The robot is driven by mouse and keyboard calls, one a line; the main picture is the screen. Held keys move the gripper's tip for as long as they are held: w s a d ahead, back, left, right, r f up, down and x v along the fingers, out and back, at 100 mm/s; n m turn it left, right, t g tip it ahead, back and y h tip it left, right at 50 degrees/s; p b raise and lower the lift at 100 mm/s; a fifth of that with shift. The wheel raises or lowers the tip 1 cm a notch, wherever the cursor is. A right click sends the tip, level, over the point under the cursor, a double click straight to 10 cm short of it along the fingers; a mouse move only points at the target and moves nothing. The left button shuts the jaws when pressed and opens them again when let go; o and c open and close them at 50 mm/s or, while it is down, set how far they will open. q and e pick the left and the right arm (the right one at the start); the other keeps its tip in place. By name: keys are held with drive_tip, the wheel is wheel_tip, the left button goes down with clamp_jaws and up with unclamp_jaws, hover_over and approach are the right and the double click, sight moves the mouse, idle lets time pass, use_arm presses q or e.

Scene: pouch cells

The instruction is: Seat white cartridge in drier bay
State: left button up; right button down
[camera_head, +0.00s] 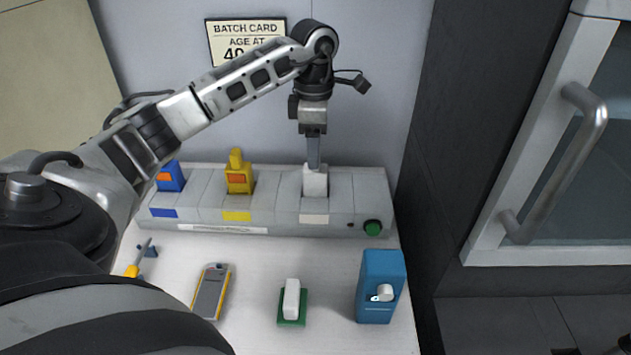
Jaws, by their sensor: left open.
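The white cartridge (315,184) stands upright at the bay with the white label on the long grey drier (270,217). Its lower part is in the bay; I cannot tell how deep it sits. My left gripper (313,164) points straight down at its top and is open. The fingers overlap the cartridge's top in the picture; whether they touch it is unclear. A blue cartridge (170,178) and a yellow cartridge (238,180) stand in the drier's other labelled bays. My right gripper is out of view.
In front of the drier lie a grey-yellow handheld device (211,292), a white block on a green base (291,300) and a blue box with a white knob (380,287). A green button (373,228) is at the drier's right end. A batch card hangs behind.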

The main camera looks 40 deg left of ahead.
sight(315, 181)
use_arm(q)
wheel_tip(315, 181, down, 6)
drive_tip(key=shift+d+r+p, duration=0.15)
drive_tip(key=shift+p, duration=0.45)
drive_tip(key=shift+c, duration=0.4)
clamp_jaws()
